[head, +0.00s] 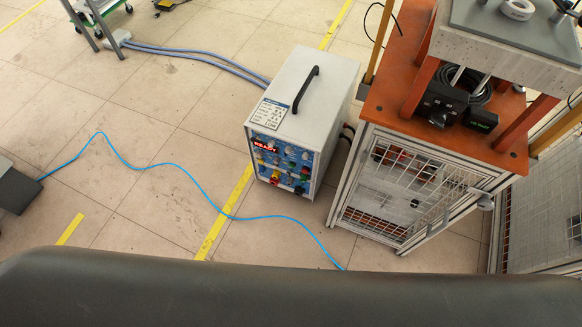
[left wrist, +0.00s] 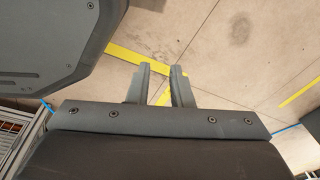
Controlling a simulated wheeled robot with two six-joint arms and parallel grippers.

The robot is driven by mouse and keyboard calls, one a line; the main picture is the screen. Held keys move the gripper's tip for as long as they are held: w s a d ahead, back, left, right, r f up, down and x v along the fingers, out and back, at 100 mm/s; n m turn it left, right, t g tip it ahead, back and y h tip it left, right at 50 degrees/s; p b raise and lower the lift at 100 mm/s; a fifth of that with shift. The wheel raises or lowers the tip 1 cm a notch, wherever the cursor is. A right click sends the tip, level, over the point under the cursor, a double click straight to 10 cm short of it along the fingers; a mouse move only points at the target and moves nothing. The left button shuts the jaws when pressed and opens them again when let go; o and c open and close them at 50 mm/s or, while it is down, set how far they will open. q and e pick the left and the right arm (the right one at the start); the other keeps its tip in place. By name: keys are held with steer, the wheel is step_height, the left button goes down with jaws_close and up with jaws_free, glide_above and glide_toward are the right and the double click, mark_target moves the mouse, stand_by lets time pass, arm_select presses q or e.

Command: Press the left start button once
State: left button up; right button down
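A white box-shaped unit (head: 310,95) with a black top handle stands on the floor in the middle of the head view. Its blue front panel (head: 284,165) faces the lower left and carries a lit red display (head: 265,144) and several small coloured controls. A red-orange knob (head: 275,177) sits low on the panel. I cannot tell which control is the left start button. My left gripper (left wrist: 161,69) is open and empty above the floor in the left wrist view, with no panel or button between its fingers. My right gripper is not in view.
An orange-topped frame with a wire-mesh front (head: 400,185) stands right of the unit. A blue cable (head: 175,165) crosses the floor to the left. Grey hoses (head: 200,57) run behind the unit. The tiled floor before the panel is mostly clear.

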arm_select(q)
jaws_close()
steer(key=shift+s+a, duration=0.1)
stand_by(1.2)
